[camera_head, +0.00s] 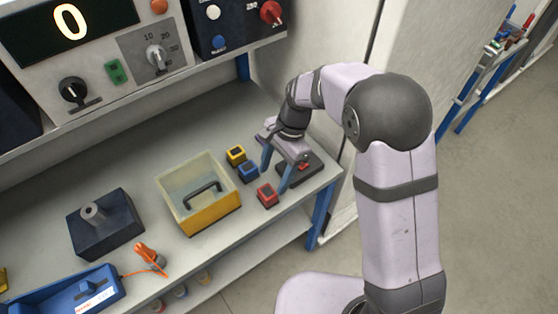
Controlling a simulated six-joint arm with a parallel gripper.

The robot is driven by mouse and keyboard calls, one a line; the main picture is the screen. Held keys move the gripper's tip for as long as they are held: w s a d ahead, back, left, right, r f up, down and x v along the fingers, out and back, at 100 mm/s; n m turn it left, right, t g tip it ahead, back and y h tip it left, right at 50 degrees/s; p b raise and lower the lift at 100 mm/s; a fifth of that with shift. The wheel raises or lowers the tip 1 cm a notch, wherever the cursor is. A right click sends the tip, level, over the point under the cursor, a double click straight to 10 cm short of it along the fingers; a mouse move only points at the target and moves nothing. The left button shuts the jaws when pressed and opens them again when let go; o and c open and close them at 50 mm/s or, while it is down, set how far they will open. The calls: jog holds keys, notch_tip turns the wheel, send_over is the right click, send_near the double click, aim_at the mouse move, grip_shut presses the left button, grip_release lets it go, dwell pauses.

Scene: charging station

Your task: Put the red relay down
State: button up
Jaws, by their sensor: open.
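Nothing shows between the fingers.
A dark pad (317,166) with a red part lies right of my gripper, partly hidden by it. A yellow open box (212,221) with a dark handle stands left of the relays. A dark block with a post (105,225) and a blue tray (78,294) are farther left.

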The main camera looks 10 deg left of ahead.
jog(key=shift+b+v, duration=0.4)
jog(key=shift+v, duration=2.5)
jog(key=shift+d, duration=0.1)
jog(key=s+d+f+n+t+h, duration=0.1)
jog(key=s+d+n, duration=0.3)
jog(key=s+d, duration=0.3)
jog(key=s+d+f+n+t+h, duration=0.1)
jog(key=s+d+n, duration=0.4)
jog(key=d, duration=1)
jog(key=shift+s+d+f, duration=0.2)
jog(key=shift+s+f, duration=0.4)
jog(key=shift+s, duration=0.3)
jog(key=shift+o, duration=0.5)
